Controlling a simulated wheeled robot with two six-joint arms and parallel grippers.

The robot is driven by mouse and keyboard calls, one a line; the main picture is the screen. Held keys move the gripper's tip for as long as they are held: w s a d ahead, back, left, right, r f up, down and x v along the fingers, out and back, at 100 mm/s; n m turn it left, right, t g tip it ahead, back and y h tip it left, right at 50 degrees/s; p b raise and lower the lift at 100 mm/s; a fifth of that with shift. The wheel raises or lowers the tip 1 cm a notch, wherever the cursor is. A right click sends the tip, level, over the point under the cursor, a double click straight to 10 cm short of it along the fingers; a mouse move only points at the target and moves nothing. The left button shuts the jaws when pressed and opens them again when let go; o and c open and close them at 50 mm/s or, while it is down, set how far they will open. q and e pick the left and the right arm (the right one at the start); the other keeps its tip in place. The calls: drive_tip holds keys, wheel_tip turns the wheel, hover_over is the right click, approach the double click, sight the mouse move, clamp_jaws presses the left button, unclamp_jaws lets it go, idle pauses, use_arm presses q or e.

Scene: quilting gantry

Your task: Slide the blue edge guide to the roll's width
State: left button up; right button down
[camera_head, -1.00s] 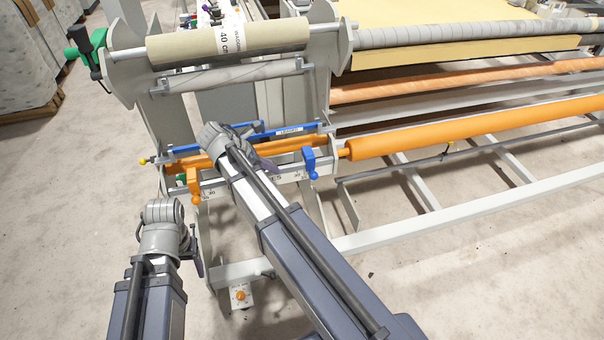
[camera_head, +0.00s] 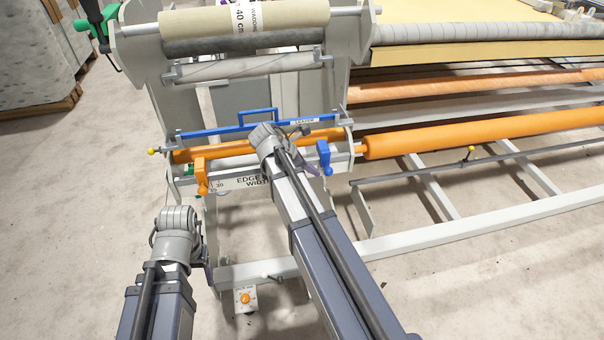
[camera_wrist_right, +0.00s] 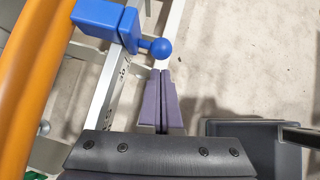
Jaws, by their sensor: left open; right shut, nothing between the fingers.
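The blue edge guide (camera_head: 324,153) sits near the right end of the scale rail (camera_head: 255,182). In the right wrist view the blue guide (camera_wrist_right: 105,20) has a round blue knob (camera_wrist_right: 161,48). My right gripper (camera_wrist_right: 161,72) is shut and empty, its purple fingertips close below the knob; I cannot tell whether they touch. In the head view the right gripper (camera_head: 312,166) is mostly hidden by its wrist. The wadding roll (camera_head: 290,20), labelled 40 cm, lies across the top of the frame. My left gripper (camera_head: 207,268) is open, low left, mostly hidden by its wrist.
An orange guide (camera_head: 201,175) sits at the rail's left end, by number marks. An orange bar (camera_head: 225,149) and a blue bar with a handle (camera_head: 258,118) run behind the rail. Long orange rollers (camera_head: 480,126) extend right.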

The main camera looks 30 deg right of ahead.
use_arm(q)
drive_tip(key=shift+f, duration=0.1)
use_arm(e)
drive_tip(key=shift+d+f, duration=0.1)
drive_tip(key=shift+d, duration=0.6)
drive_tip(key=shift+s+d+f, duration=0.1)
drive_tip(key=shift+d, duration=0.6)
use_arm(q)
drive_tip(key=shift+f, duration=0.1)
use_arm(e)
drive_tip(key=shift+a, duration=0.1)
use_arm(q)
wheel_tip(320, 180, up, 8)
drive_tip(key=a+p, duration=0.1)
drive_tip(key=p, duration=0.7)
drive_tip(key=shift+a+r, duration=0.15)
drive_tip(key=shift+r, duration=0.1)
use_arm(e)
drive_tip(key=a+f+v, duration=0.1)
drive_tip(key=a+v, duration=0.1)
drive_tip(key=v, duration=1.1)
drive_tip(key=shift+f, duration=0.3)
drive_tip(key=shift+d, duration=0.1)
